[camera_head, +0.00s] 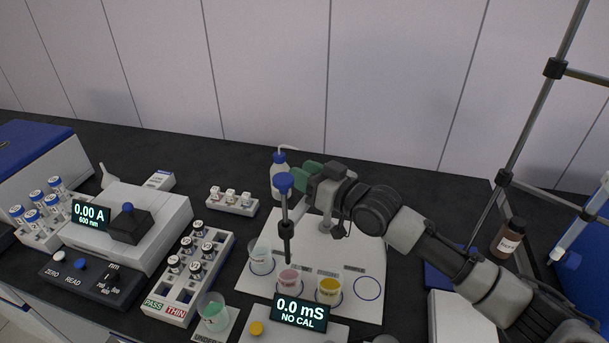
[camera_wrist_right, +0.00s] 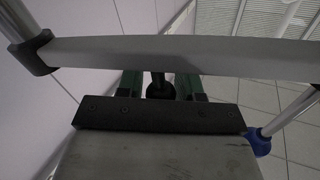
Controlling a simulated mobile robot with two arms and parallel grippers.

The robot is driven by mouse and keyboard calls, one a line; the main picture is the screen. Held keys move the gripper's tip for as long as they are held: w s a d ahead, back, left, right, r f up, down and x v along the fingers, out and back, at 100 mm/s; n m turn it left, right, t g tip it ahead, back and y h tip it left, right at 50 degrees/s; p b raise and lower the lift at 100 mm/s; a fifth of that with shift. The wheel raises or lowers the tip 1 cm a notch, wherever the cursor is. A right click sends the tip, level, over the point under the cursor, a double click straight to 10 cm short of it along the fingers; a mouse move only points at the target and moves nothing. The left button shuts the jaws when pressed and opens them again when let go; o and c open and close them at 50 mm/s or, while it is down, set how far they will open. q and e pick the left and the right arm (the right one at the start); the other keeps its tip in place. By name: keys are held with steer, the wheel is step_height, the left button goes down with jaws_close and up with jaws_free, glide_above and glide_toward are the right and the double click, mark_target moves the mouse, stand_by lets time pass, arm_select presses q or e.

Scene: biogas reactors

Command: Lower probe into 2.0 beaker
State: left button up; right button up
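The probe (camera_head: 287,229) is a dark upright rod with a blue cap. My right gripper (camera_head: 300,177), with green fingers, is at its top. The right wrist view shows a dark round part (camera_wrist_right: 160,88) between the green fingers, and I take the gripper as shut on the probe. The probe's lower end is over the pink beaker (camera_head: 289,281), close to its rim; I cannot tell whether it is inside. A clear beaker (camera_head: 261,260) stands to the left and a yellow beaker (camera_head: 329,291) to the right. Beaker labels are too small to read. My left gripper is not in view.
The beakers stand on a white mat (camera_head: 335,255) with an empty ring (camera_head: 367,288) at right. A vial rack (camera_head: 188,273), a green-tinted beaker (camera_head: 213,314) and a wash bottle (camera_head: 280,163) stand around.

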steer(key=shift+o, duration=1.1)
steer(key=shift+f, duration=0.1)
steer(key=b+v, duration=0.2)
steer(key=v, duration=0.9)
